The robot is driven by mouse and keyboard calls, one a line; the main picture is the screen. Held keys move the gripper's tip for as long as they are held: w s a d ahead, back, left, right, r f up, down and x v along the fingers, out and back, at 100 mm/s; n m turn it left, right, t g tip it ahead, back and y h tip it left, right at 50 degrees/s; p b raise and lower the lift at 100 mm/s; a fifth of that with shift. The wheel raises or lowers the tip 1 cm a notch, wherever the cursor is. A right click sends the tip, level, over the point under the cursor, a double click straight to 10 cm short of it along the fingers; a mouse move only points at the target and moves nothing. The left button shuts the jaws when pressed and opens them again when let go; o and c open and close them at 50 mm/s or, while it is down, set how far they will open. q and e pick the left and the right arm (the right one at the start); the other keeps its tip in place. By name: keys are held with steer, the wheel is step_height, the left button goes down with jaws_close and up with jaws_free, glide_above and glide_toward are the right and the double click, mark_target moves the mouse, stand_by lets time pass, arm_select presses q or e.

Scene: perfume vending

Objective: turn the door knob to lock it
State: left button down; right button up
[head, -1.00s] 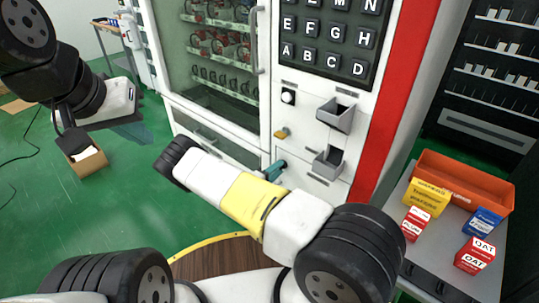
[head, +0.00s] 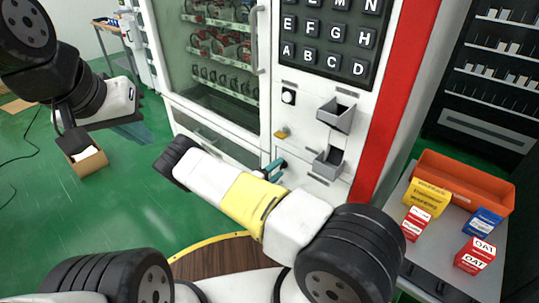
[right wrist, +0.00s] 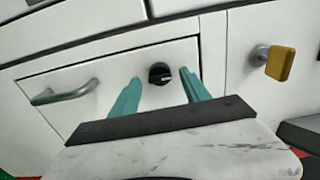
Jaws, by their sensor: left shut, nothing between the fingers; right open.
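A round black knob (right wrist: 160,73) with a white mark sits on a white door (right wrist: 60,76) in the right wrist view. My right gripper (right wrist: 158,83) is open, with one teal finger on each side of the knob. I cannot tell whether the fingers touch it. In the head view the right gripper (head: 271,170) is at the lower front of the vending machine, and the knob there is hidden or too small to make out. My left gripper (head: 138,132) is shut and empty, far to the left, away from the machine.
A metal handle (right wrist: 64,93) is on the door left of the knob. A yellow knob (right wrist: 280,62) on a metal stem juts out at the right. Grey trays (head: 337,114) project from the machine. A side table (head: 455,232) holds an orange bin (head: 462,183) and small boxes.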

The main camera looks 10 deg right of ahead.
steer(key=v, duration=0.7)
steer(key=shift+s+a, duration=0.25)
steer(key=shift+a, duration=0.05)
